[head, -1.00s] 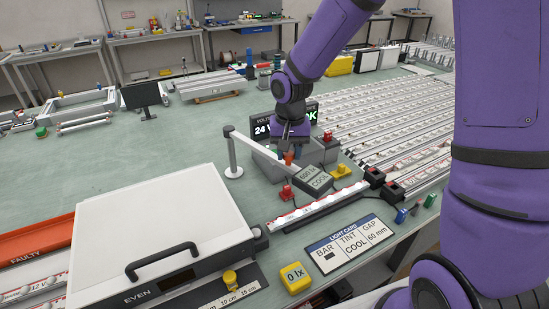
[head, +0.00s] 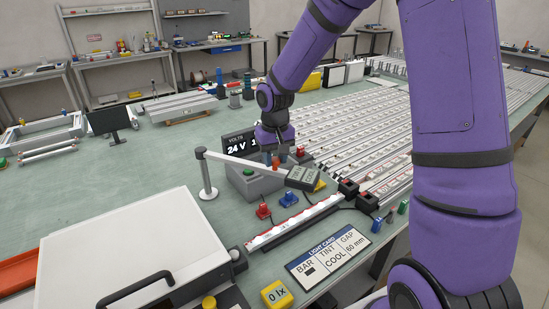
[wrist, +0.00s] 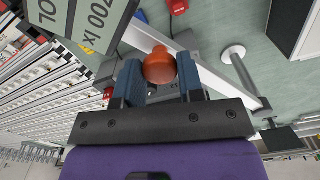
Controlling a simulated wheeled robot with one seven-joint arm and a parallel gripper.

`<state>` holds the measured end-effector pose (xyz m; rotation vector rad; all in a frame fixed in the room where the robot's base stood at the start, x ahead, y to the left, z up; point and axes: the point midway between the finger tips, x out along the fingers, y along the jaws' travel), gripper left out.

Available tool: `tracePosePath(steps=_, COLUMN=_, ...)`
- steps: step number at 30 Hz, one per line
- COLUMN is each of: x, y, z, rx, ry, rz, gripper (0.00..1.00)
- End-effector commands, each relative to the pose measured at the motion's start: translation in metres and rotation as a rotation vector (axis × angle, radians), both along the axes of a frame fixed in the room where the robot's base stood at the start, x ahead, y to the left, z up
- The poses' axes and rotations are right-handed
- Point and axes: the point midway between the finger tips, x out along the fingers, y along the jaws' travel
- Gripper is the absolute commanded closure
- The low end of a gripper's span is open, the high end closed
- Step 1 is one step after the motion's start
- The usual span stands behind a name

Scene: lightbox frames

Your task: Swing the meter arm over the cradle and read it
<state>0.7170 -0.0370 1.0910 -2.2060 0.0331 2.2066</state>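My gripper (wrist: 160,82) is around the orange knob (wrist: 159,66) on the meter arm, one finger against each side. In the head view the gripper (head: 275,158) is above the pale meter arm (head: 238,166), which pivots on a grey post (head: 207,178). The meter head (head: 303,177) is at the arm's right end, beside a yellow clip (head: 321,185) that it partly hides. The meter's screen (wrist: 85,15) shows upside down in the wrist view and seems to read 200 lx. A lit bar (head: 290,224), apparently in the cradle, lies in front of the meter head.
Red (head: 263,211) and blue (head: 289,198) clips stand behind the bar. The light card (head: 333,252) reads COOL, 60 mm. A yellow block (head: 277,295) shows 0 lx. A voltage display (head: 240,145) stands behind the arm. A white lidded box (head: 130,255) fills the front left.

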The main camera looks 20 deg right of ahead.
Motion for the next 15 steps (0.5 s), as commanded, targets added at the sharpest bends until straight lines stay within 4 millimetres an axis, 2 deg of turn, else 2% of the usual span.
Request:
tracePosePath(steps=1, x=0.0002, y=0.0001, z=0.0002, rx=0.000, ry=-0.001, rz=0.000, gripper=0.56)
tracePosePath(steps=3, x=0.0001, y=0.0002, z=0.0002, rx=0.000, ry=-0.001, rz=0.000, gripper=0.39)
tracePosePath(steps=11, x=0.0000, y=0.0002, z=0.0005, rx=0.000, ry=-0.001, rz=-0.001, gripper=0.39)
tracePosePath(steps=15, x=0.0005, y=0.0000, z=0.0082, rx=-0.001, ry=-0.003, rz=-0.001, gripper=0.39)
